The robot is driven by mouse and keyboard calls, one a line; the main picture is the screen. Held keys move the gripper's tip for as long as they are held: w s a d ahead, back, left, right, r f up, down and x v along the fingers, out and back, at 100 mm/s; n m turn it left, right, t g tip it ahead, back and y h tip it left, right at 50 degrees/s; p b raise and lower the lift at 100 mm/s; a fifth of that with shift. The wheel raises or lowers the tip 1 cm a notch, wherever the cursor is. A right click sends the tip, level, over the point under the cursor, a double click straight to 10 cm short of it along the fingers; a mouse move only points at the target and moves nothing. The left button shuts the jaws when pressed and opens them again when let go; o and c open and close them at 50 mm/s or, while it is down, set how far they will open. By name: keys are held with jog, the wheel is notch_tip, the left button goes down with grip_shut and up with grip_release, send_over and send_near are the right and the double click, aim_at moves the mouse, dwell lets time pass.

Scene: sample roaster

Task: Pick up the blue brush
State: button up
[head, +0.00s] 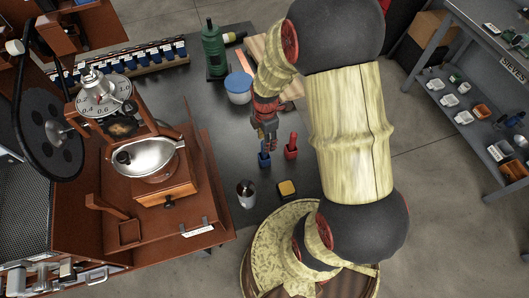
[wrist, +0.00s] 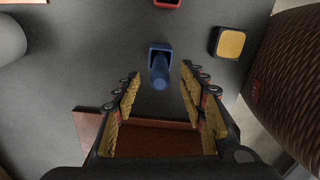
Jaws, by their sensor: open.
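The blue brush (head: 264,157) stands on the dark table in the head view, left of a similar red item (head: 291,147). In the wrist view the blue brush (wrist: 160,72) shows from above, with its rounded handle toward the camera and a squarish blue part at its far end. My gripper (head: 269,138) points down just above the brush in the head view. In the wrist view my gripper (wrist: 160,88) has its yellow-padded fingers spread, one on each side of the brush's line, with nothing held. Whether the fingertips reach down beside the handle is hard to tell.
A yellow-topped block (head: 287,189) and a metal cup (head: 246,194) stand nearby. A blue-and-white round container (head: 239,88) and green bottle (head: 213,50) stand behind. The wooden roaster stand (head: 166,190) is on the left. The red item's edge shows in the wrist view (wrist: 167,3).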

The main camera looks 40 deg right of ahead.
notch_tip(320, 180, down, 8)
jog(key=b, duration=0.3)
jog(key=shift+w+a+r, duration=0.1)
jog(key=shift+r, duration=0.15)
grip_shut()
dwell(0.3)
